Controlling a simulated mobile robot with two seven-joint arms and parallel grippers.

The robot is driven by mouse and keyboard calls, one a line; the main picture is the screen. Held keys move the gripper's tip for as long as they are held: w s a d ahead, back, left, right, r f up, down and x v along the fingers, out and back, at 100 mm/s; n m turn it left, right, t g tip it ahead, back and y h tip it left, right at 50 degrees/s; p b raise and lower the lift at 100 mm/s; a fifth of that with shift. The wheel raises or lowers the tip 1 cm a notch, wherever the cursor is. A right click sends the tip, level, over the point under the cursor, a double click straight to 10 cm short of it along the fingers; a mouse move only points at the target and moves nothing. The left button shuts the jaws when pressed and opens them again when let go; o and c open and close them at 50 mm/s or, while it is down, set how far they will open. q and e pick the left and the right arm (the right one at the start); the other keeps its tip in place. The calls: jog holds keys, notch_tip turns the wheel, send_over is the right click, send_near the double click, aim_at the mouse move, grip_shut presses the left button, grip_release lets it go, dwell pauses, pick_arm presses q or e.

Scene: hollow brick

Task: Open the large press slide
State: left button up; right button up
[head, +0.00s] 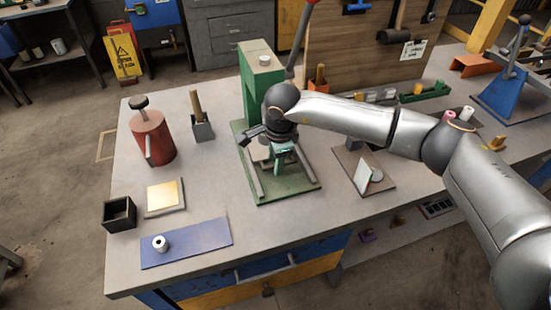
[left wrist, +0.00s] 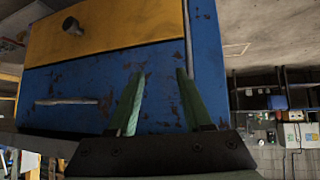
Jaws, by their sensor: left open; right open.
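The large green press (head: 262,85) stands near the middle of the bench, its column at the back. Its flat green base (head: 290,191) extends forward with light rails along the sides. My right gripper (head: 284,160) is over the base, in front of the column, with its green fingers pointing down. The gripper and wrist cover the middle of the press, so the slide and any contact with it cannot be made out. My left gripper (left wrist: 160,76) is open and empty in the left wrist view, facing a blue and yellow drawer front; it is not in the head view.
Left of the press are a red can (head: 152,137), a grey holder (head: 202,130), a black box (head: 119,213), a tan plate (head: 164,196) and a blue mat (head: 190,244) with a white roller (head: 159,243). A brown board (head: 350,172) lies right. The bench's front strip is clear.

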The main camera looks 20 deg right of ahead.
jog(key=shift+c, duration=0.3)
grip_shut()
dwell(1.1)
